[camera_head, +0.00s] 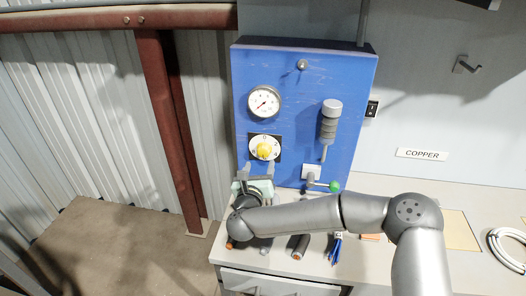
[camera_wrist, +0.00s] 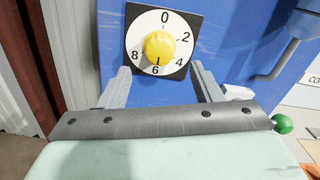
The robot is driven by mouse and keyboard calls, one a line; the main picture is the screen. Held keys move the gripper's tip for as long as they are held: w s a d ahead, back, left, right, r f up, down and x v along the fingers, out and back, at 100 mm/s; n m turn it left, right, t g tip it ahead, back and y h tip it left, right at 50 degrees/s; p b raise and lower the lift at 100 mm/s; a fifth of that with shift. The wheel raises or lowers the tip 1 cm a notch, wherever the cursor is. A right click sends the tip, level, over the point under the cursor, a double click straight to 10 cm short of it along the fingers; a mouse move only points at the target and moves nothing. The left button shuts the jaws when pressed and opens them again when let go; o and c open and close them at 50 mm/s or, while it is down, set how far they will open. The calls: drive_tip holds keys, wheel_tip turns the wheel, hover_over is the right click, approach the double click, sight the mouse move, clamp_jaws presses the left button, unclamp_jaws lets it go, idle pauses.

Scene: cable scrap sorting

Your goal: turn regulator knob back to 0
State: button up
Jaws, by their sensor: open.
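The yellow regulator knob (camera_wrist: 159,45) sits on a white round dial marked 0, 2, 4, 6 and 8, on a black square plate (camera_wrist: 186,19). A small dark mark at the knob's lower edge points down, close to the 6. The knob also shows in the head view (camera_head: 264,151), on the blue panel (camera_head: 300,85). My gripper (camera_wrist: 160,68) is open and empty. Its two fingers reach toward the panel just below the knob, one to each side, and do not appear to grip it. In the head view my gripper (camera_head: 258,168) is below the dial.
A pressure gauge (camera_head: 264,102) is above the knob. A grey cylinder (camera_head: 329,122) and a green-ended lever (camera_head: 334,186) are to the right. Cable pieces (camera_head: 301,246) lie on the bench (camera_head: 350,265) below. A red-brown post (camera_head: 166,120) stands left of the panel.

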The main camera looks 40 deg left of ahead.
sight(263, 154)
drive_tip(key=p+x, duration=0.1)
drive_tip(key=x, duration=0.6)
drive_tip(key=c, duration=1)
